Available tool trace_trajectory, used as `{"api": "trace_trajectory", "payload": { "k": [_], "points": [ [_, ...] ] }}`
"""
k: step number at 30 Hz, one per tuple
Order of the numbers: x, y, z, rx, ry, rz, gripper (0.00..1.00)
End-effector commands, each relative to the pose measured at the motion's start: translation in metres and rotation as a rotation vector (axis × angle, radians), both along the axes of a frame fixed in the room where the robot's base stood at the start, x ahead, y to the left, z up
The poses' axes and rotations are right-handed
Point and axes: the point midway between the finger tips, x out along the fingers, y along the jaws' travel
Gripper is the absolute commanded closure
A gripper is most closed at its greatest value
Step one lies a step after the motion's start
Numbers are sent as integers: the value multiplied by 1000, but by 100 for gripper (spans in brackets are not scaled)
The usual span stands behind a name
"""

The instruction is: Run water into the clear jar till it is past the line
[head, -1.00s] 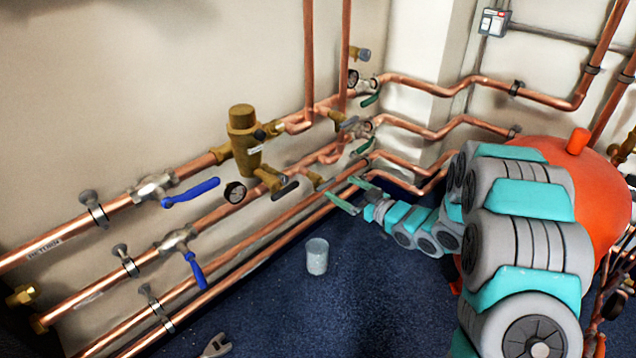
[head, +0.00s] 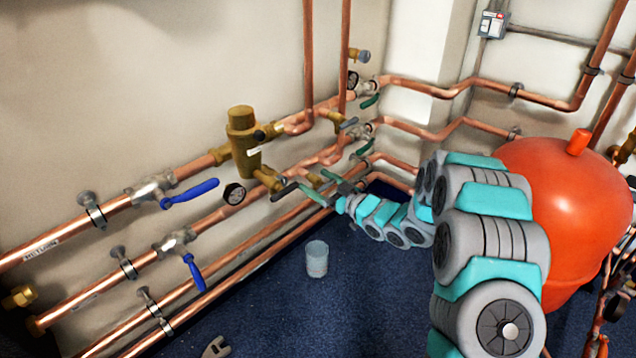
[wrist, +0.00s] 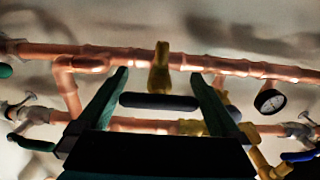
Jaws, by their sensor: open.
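The clear jar (head: 317,260) stands upright on the blue floor, below the pipes. Its line and any water level are too small to tell. My gripper (head: 316,186) is open near the lower brass tap fittings, above the jar and close to the wall pipes. In the wrist view, a black lever (wrist: 160,101) on a brass tap (wrist: 160,68) lies across the gap between my two dark green fingers (wrist: 160,78). The fingers are apart, not closed on it. The tap's outlet cannot be made out.
Copper pipes with blue levers (head: 190,193) run along the wall at left. A round gauge (head: 234,193) sits beside the brass fittings. An orange tank (head: 575,200) stands at right. A wrench (head: 217,347) lies on the floor. Floor around the jar is clear.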

Motion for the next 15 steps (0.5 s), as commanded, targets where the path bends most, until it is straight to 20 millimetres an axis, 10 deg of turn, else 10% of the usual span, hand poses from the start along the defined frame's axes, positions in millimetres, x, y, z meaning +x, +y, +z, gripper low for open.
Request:
{"api": "trace_trajectory", "payload": {
  "k": [8,15],
  "points": [
    [1,1,0,0,0,-1,0],
    [1,1,0,0,0,-1,26]
  ]
}}
